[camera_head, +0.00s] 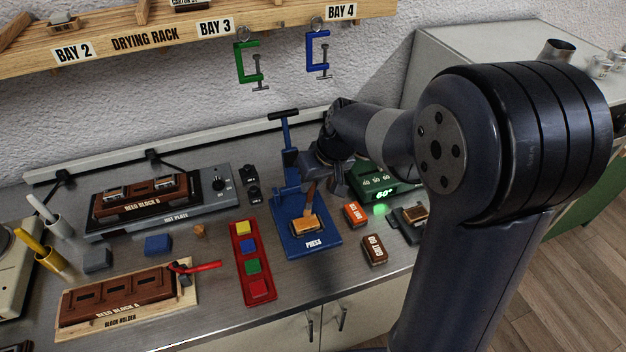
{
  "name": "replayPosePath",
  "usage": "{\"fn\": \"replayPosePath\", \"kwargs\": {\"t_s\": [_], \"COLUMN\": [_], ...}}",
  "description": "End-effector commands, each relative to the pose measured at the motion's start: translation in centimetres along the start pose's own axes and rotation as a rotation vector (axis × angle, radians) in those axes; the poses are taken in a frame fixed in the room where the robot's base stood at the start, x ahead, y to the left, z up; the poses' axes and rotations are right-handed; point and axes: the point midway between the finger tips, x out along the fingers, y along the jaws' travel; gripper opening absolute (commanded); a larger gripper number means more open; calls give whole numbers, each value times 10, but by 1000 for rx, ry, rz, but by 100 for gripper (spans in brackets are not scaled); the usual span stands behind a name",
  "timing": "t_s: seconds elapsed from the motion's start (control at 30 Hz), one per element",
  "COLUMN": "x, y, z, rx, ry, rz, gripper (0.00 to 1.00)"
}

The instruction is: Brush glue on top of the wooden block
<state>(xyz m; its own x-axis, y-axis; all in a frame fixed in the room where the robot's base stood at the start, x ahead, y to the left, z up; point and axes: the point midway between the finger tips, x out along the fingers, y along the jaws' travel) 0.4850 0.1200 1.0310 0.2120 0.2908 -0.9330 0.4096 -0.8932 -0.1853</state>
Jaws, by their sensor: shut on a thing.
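A light wooden block (305,227) lies on the base of the blue press (318,244). A slim brown piece that looks like a brush (310,194) stands tilted just above the block. My gripper (314,177) is above it, beside the press column, and appears shut on the brush. The gripper's fingers are dark and partly hidden. I cannot tell whether the brush tip touches the block or whether glue is on its top.
A green unit reading 60° (379,182) and grit blocks (374,250) sit right of the press. A red tray (259,292) of coloured pieces, the hot plate (206,212) and the block holder (181,308) stand left. Clamps (244,64) hang above.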

Motion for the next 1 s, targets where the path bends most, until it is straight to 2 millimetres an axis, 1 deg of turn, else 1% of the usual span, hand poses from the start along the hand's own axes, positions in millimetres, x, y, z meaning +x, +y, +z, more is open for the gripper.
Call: {"fn": "replayPosePath", "kwargs": {"t_s": [0.37, 1.0], "x": [0, 12], "y": [0, 2], "z": [0, 4], "rx": [0, 0], "ry": [0, 0], "rz": [0, 0], "gripper": [0, 0]}}
